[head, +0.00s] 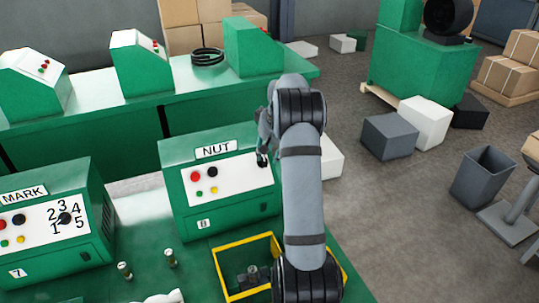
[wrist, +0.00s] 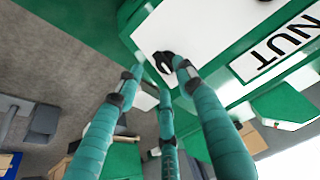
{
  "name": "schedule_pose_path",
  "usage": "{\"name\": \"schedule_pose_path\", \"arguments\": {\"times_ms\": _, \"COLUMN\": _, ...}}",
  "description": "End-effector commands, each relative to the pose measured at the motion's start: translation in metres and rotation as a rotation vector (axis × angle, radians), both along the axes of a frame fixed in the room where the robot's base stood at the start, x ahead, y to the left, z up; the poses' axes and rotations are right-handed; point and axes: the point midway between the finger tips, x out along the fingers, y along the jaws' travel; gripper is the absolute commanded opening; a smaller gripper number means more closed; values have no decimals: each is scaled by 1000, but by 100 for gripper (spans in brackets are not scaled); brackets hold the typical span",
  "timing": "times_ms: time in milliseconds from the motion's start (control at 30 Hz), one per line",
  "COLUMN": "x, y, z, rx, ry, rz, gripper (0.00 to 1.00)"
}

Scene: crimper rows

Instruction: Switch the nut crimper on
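The nut crimper (head: 222,228) is a green box with a white front panel and a NUT label (head: 215,149). Its panel carries a red button (head: 195,177), a black button (head: 212,172), small yellow and green buttons, and a black knob (head: 262,161) at the right. My gripper (head: 264,150) is at that right end of the panel, partly hidden by my arm. In the wrist view its three teal fingers (wrist: 160,75) are spread, with the black knob (wrist: 164,62) just beyond and between the tips. One tip appears very close to the knob; contact cannot be told.
The MARK machine (head: 50,245) stands to the left with a numbered dial. A yellow-edged tray (head: 217,272) and small cylinders (head: 170,258) are in front of the crimper. A green bench (head: 140,118) with more machines is behind. Boxes and a grey bin (head: 482,176) stand at right.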

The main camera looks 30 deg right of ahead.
Motion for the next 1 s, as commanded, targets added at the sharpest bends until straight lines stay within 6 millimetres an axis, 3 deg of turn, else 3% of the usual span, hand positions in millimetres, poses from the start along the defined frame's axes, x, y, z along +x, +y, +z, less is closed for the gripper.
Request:
{"name": "schedule_pose_path", "arguments": {"times_ms": 233, "x": 11, "y": -1, "z": -25, "rx": 0, "ry": 1, "rz": 0, "gripper": 38}}
{"name": "schedule_pose_path", "arguments": {"times_ms": 567, "x": 12, "y": -1, "z": -29, "rx": -1, "ry": -1, "rz": 0, "gripper": 38}}
{"name": "schedule_pose_path", "arguments": {"times_ms": 1000, "x": 12, "y": -1, "z": -29, "rx": -1, "ry": -1, "rz": 0, "gripper": 12}}
